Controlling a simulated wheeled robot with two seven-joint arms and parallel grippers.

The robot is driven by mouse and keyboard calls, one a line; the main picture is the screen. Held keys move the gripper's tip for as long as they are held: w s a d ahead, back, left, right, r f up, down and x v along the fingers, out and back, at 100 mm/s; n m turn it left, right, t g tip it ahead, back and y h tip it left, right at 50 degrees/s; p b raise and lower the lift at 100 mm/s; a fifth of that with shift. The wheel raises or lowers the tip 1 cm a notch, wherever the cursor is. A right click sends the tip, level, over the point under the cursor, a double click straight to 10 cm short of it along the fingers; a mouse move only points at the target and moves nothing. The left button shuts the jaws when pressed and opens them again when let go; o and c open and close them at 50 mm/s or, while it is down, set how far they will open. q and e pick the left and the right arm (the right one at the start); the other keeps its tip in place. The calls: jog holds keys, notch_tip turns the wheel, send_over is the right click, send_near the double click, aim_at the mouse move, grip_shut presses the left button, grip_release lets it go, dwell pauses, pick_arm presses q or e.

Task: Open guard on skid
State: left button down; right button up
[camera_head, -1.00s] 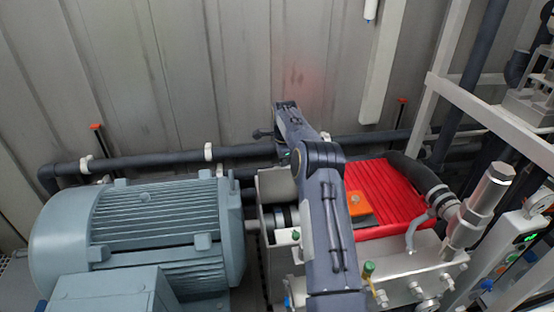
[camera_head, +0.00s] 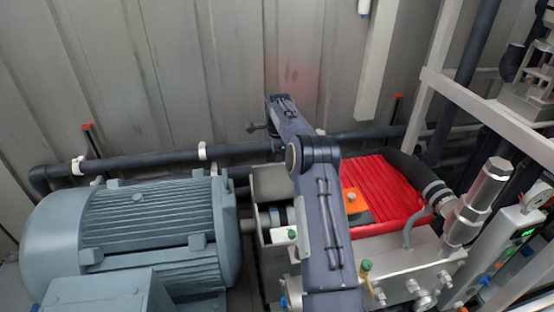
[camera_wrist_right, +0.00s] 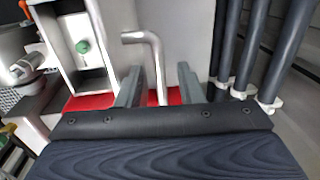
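A pale metal guard box (camera_head: 268,182) stands between the grey motor (camera_head: 150,225) and the red ribbed pump body (camera_head: 385,195). The shaft coupling (camera_head: 276,216) shows inside it; my right arm hides much of the box, so I cannot tell how its cover stands. My right gripper (camera_head: 256,129) is at the far end of that arm, small and partly hidden. In the right wrist view its two fingers (camera_wrist_right: 158,88) are apart, with a bent metal handle (camera_wrist_right: 150,48) running down between them. I see no clear contact with the handle. My left gripper is out of view.
Dark pipes (camera_head: 150,160) run along the ribbed wall behind. A white frame (camera_head: 490,115), a metal cylinder (camera_head: 478,205) and a panel with a green display (camera_head: 515,235) crowd the right side. Dark vertical pipes (camera_wrist_right: 265,50) stand close right of the gripper in the wrist view.

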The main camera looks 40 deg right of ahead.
notch_tip(320, 180, up, 7)
jog(key=shift+s+a+f, duration=0.15)
jog(key=shift+s+a, duration=0.05)
jog(key=shift+s, duration=0.15)
dwell(0.3)
jog(key=s+a+r+n+t+y, duration=0.2)
jog(key=s+a+r+n+t, duration=0.1)
jog(key=s+a+r+n, duration=1.05)
jog(key=s+a+f+n+y, duration=0.1)
jog(key=s+a+f+n, duration=0.3)
jog(key=s+a, duration=0.5)
jog(key=s+a+f+n+t+y, duration=0.1)
jog(key=s+a+f+n, duration=0.3)
jog(key=s+a, duration=0.5)
jog(key=s+f, duration=0.2)
jog(key=s, duration=0.2)
jog(key=shift+s+a+n+t, duration=0.3)
jog(key=shift+a+n, duration=0.05)
jog(key=shift+s+d, duration=0.1)
